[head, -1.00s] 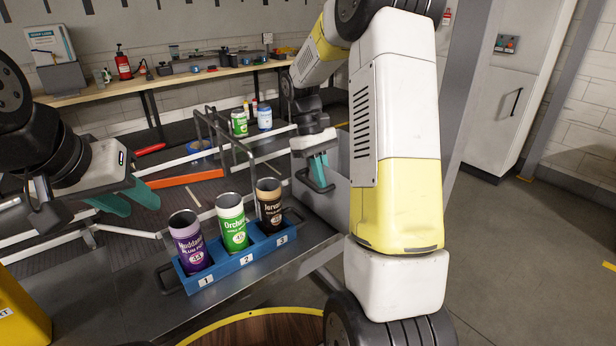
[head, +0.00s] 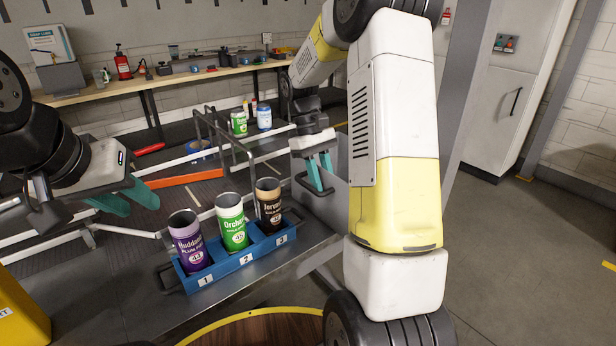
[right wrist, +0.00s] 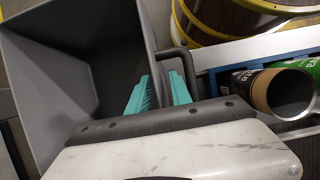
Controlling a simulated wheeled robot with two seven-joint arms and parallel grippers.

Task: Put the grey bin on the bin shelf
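The grey bin (head: 328,208) stands upright at the right end of the grey table, partly hidden behind my right arm in the head view. In the right wrist view the bin (right wrist: 45,85) fills the left side, and its inside looks empty. Its dark handle (right wrist: 180,36) sticks out from the side wall. My right gripper (head: 324,180) is at this handle with its teal fingers apart, one on each side of the handle and wall. My left gripper (head: 143,208) is open and empty above the table's left part. I cannot tell what is under the bin.
A blue crate (head: 228,265) with three labelled cans stands at the table's front, left of the bin. A metal frame (head: 222,130) rises behind it. A workbench (head: 180,80) runs along the wall. Open floor (head: 530,250) lies to the right.

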